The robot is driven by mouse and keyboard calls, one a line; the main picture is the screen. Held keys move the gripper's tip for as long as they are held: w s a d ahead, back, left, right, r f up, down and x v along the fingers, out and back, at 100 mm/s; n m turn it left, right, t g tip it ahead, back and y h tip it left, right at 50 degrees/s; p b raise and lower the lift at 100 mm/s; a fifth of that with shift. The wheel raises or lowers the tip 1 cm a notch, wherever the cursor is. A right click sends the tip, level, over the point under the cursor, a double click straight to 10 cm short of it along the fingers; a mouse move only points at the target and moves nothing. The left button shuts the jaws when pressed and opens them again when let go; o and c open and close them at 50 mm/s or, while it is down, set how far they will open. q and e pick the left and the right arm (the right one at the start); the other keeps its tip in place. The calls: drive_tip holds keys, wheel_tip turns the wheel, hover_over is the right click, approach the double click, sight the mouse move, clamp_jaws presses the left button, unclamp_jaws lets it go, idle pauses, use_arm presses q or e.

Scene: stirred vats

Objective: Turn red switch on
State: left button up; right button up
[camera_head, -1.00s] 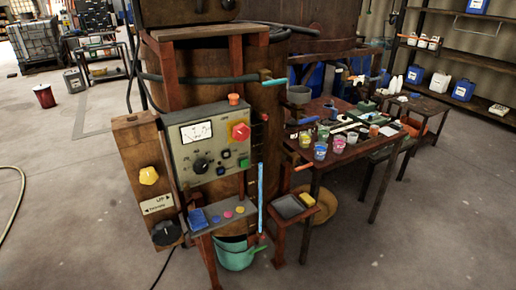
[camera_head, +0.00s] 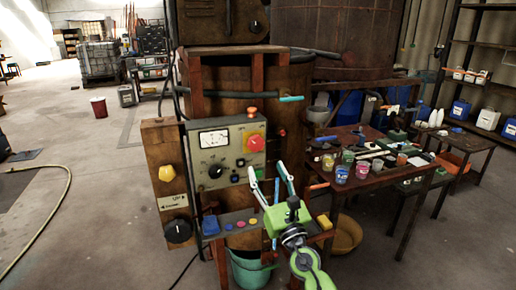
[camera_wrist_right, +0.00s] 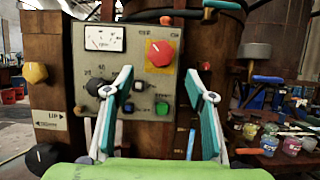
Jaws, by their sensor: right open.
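The red switch (camera_head: 255,143) is a red knob on a square mount at the upper right of the grey control panel (camera_head: 200,165). In the right wrist view the red switch (camera_wrist_right: 160,53) shows above and between the fingers, with a gap to them. My right gripper (camera_head: 267,170) is open and empty, in front of the panel's lower right in the head view. In the right wrist view its two teal fingers (camera_wrist_right: 163,85) stand apart before the panel. Which position the switch is in I cannot tell. My left gripper is not in view.
The panel also has a gauge (camera_head: 214,138), a black knob (camera_head: 216,171) and small buttons. A yellow knob (camera_head: 167,173) is on the wooden box at left. A table (camera_head: 385,185) with colored cups stands at right. Open floor lies at left.

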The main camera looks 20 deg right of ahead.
sight(257, 147)
drive_tip(key=x, duration=0.9)
drive_tip(key=shift+w, duration=0.35)
drive_tip(key=c, duration=1.1)
